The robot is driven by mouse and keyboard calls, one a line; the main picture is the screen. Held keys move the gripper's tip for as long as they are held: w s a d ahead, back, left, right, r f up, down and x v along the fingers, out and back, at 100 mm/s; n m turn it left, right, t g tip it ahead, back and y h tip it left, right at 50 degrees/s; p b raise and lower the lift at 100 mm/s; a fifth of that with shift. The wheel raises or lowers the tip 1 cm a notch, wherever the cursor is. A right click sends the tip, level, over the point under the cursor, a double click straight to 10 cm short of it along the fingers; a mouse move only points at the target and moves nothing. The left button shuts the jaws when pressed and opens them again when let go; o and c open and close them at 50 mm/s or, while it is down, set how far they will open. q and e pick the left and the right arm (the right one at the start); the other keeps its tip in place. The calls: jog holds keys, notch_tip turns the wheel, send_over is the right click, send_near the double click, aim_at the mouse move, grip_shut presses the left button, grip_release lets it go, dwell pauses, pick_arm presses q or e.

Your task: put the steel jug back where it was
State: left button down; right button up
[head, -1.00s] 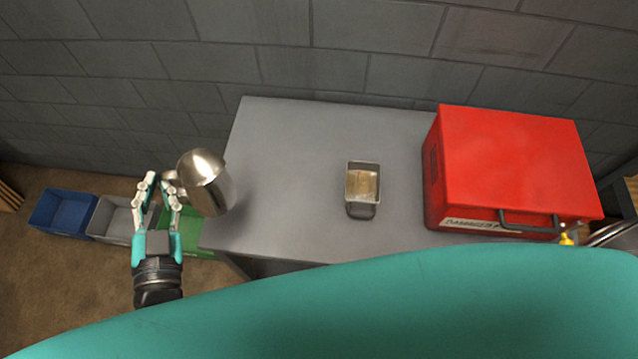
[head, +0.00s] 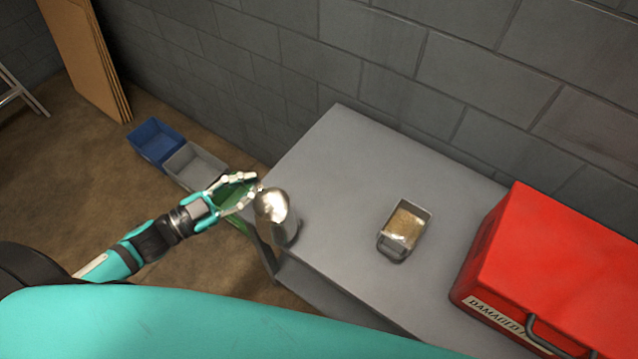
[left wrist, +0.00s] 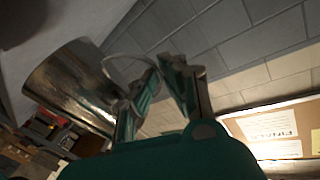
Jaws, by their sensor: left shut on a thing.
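The steel jug (head: 276,214) is a shiny metal vessel at the left end of the grey bench (head: 345,165) in the head view. My left gripper (head: 253,190) reaches in from the left and is shut on the jug's handle side. In the left wrist view the jug (left wrist: 72,85) is large and tilted in the picture, and its thin loop handle (left wrist: 122,58) runs to the fingers of my left gripper (left wrist: 162,62). I cannot tell whether the jug's base touches the bench. My right gripper is not in view.
A metal tin (head: 405,230) with tan contents stands mid-bench. A red box (head: 555,265) with a label and handle fills the right end. Blue (head: 155,142), grey (head: 194,165) and green (head: 232,200) bins stand left of the bench. The bench between jug and tin is clear.

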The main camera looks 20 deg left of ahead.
pick_arm(q)
jog(key=shift+w+d+f+b, duration=0.1)
jog(key=shift+w+d+f, duration=0.85)
jog(key=shift+w, duration=1.45)
jog(key=shift+w+d+f+b, duration=0.1)
jog(key=shift+w+d+f, duration=0.85)
jog(key=shift+w, duration=1.4)
jog(key=shift+w+d+f+b, duration=0.1)
jog(key=shift+w+d+f, duration=0.45)
jog(key=shift+w+d, duration=1.35)
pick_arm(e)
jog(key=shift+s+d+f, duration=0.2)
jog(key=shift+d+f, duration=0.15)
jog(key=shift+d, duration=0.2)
pick_arm(q)
jog(key=shift+w+a, duration=0.5)
jog(key=shift+a, duration=0.05)
jog(key=shift+f, duration=0.15)
jog(key=c, duration=1.5)
grip_release()
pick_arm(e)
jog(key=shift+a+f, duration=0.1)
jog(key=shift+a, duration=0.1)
